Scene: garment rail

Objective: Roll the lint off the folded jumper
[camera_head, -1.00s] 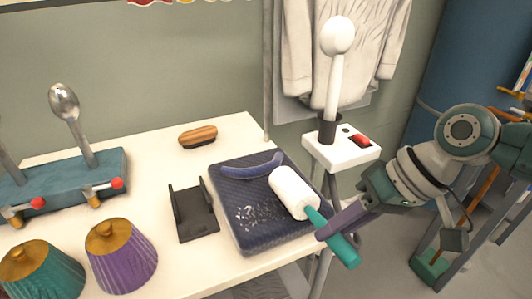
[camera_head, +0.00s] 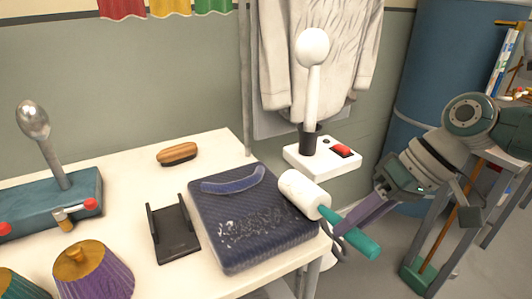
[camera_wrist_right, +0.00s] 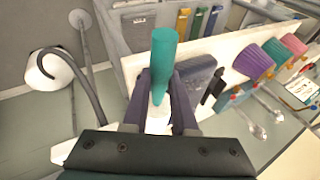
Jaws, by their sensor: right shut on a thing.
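The folded navy jumper (camera_head: 210,220) lies on the white table, with its rolled collar at the back. White lint (camera_head: 256,232) is scattered over its front and middle. My right gripper (camera_head: 347,225) is shut on the teal handle (camera_head: 361,243) of the lint roller. The white roller head (camera_head: 303,194) is at the jumper's right edge; I cannot tell whether it touches the cloth. In the right wrist view the handle (camera_wrist_right: 163,65) stands between the purple fingers, and part of the jumper (camera_wrist_right: 197,75) shows beyond. My left gripper is not in view.
A black cradle (camera_head: 174,236) stands just left of the jumper. A wooden brush (camera_head: 177,154) lies behind. A purple ribbed lampshade-like thing (camera_head: 95,278) stands front left.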

